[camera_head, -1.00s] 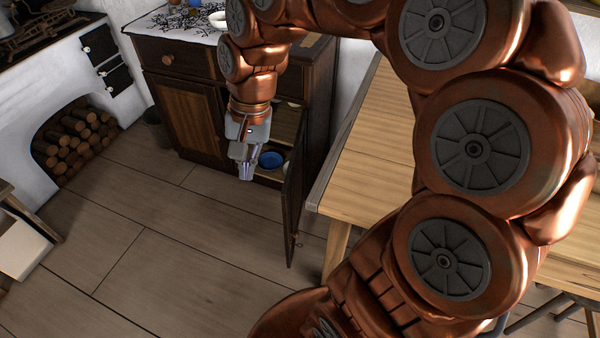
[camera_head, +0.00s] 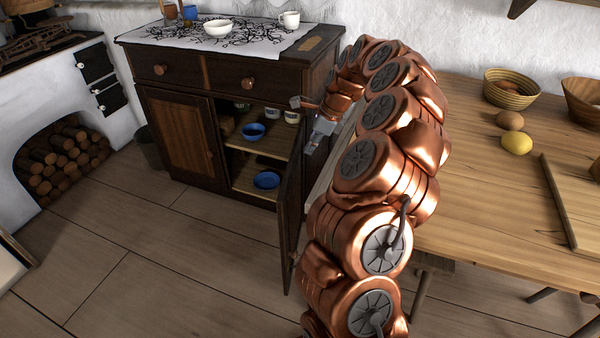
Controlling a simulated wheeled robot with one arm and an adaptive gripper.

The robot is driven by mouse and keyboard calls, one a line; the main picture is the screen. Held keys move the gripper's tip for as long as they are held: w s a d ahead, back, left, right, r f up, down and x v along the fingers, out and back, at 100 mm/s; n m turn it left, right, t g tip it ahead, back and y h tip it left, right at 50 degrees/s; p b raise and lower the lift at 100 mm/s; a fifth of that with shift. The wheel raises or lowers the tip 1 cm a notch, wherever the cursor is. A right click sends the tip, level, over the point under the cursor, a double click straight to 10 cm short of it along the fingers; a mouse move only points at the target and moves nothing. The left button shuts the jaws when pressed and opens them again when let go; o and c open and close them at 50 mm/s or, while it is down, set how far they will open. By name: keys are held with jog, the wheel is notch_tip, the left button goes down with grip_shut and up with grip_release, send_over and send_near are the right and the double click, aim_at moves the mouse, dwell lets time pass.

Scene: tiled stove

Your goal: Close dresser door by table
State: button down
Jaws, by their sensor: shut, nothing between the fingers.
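The dark wooden dresser (camera_head: 235,78) stands against the back wall. Its right door (camera_head: 290,205) is open, swung out toward me beside the table (camera_head: 470,190). The left door (camera_head: 180,133) is closed. My gripper (camera_head: 311,149) is shut and empty, at the top of the open door near its table side. My copper arm reaches over the table's left edge to it. Whether the fingers touch the door I cannot tell. Inside the open compartment are blue bowls (camera_head: 253,131) and a lower blue bowl (camera_head: 266,180) on shelves.
On the dresser top are a cloth, a white bowl (camera_head: 218,28) and a white cup (camera_head: 289,19). The table holds a basket (camera_head: 511,88), a lemon (camera_head: 517,143) and a board. The floor (camera_head: 180,260) before the dresser is clear. A log niche (camera_head: 60,155) is at left.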

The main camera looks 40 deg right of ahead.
send_over(292, 181)
jog(key=s+d, duration=0.1)
jog(key=s, duration=0.1)
notch_tip(292, 181, down, 9)
jog(key=shift+d+f+b, duration=0.15)
jog(key=shift+d+b, duration=0.05)
jog(key=shift+b, duration=0.15)
jog(key=shift+w+a, duration=0.1)
